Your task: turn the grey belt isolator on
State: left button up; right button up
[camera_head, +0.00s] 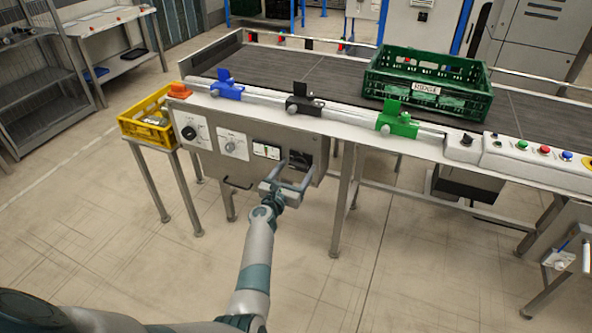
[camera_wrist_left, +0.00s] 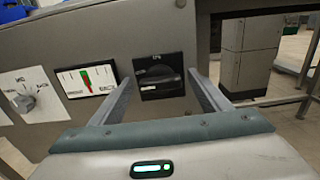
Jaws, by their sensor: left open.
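A black rotary switch on a square black plate (camera_head: 301,158) is at the right end of the grey control panel below the conveyor. In the left wrist view the switch (camera_wrist_left: 158,76) is close and central, its black handle lying roughly level; its small white lettering is too blurred to read surely. My left gripper (camera_head: 294,171) is open in front of it. In the left wrist view the left gripper's fingers (camera_wrist_left: 160,84) stand one on each side of the switch, with nothing held. I cannot tell whether they touch it. My right gripper is not in view.
A grey selector knob (camera_wrist_left: 27,102) and a meter (camera_wrist_left: 86,80) sit left of the switch. A green crate (camera_head: 425,95) stands on the dark belt (camera_head: 330,75). Blue, black and green clamps (camera_head: 398,122) line the rail. A yellow crate (camera_head: 133,124) is left.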

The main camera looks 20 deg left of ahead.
pick_arm(q)
jog(key=shift+c, duration=0.3)
jog(key=c, duration=1)
